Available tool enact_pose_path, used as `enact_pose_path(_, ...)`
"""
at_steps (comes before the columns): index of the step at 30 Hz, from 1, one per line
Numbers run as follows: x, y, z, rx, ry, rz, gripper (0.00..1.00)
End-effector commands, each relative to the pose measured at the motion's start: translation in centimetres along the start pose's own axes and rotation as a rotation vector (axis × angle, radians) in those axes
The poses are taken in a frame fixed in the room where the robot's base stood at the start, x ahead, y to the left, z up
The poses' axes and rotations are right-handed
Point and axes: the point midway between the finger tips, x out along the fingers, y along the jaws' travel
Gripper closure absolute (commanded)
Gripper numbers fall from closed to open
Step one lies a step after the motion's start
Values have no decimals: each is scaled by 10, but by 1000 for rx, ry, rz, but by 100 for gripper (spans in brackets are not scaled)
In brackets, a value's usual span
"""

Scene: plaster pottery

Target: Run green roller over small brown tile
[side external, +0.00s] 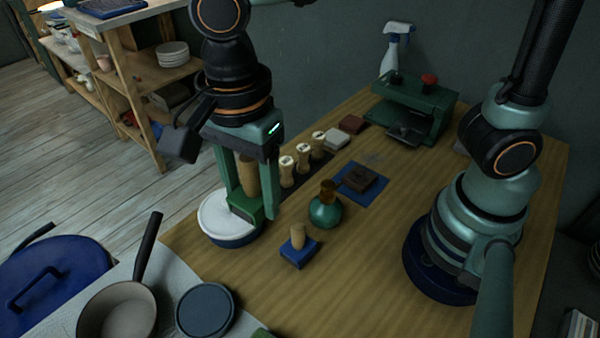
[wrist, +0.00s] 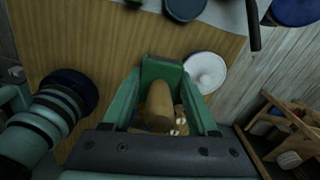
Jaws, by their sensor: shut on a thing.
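My gripper (side external: 248,200) is shut on the green roller (side external: 246,208), a green block with a wooden handle, with the handle upright between the fingers. In the side view it overlaps the right edge of a round blue dish with a white top (side external: 218,212). The wrist view shows the green roller (wrist: 162,70) between the fingertips of my gripper (wrist: 163,84), left of the white-topped dish (wrist: 207,70). A small dark brown tile (side external: 360,177) lies on a blue mat (side external: 350,193) to the right of my gripper, apart from the roller.
A green vase with a brown neck (side external: 325,212) stands between my gripper and the mat. A blue block with a wooden handle (side external: 298,250) stands in front of it. Several wooden stamps (side external: 287,170) stand behind. A green press (side external: 413,108) is at the back.

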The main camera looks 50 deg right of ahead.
Motion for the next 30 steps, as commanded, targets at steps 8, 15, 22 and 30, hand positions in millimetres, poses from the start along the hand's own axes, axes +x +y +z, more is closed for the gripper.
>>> enact_pose_path(8, 30, -28, -91, 50, 1, 2, 97)
enact_pose_path(15, 59, -26, -177, 83, 0, 3, 97)
enact_pose_path(22, 84, -1, -252, 117, -1, 3, 97)
enact_pose_path(30, 106, 41, -311, 146, -1, 1, 97)
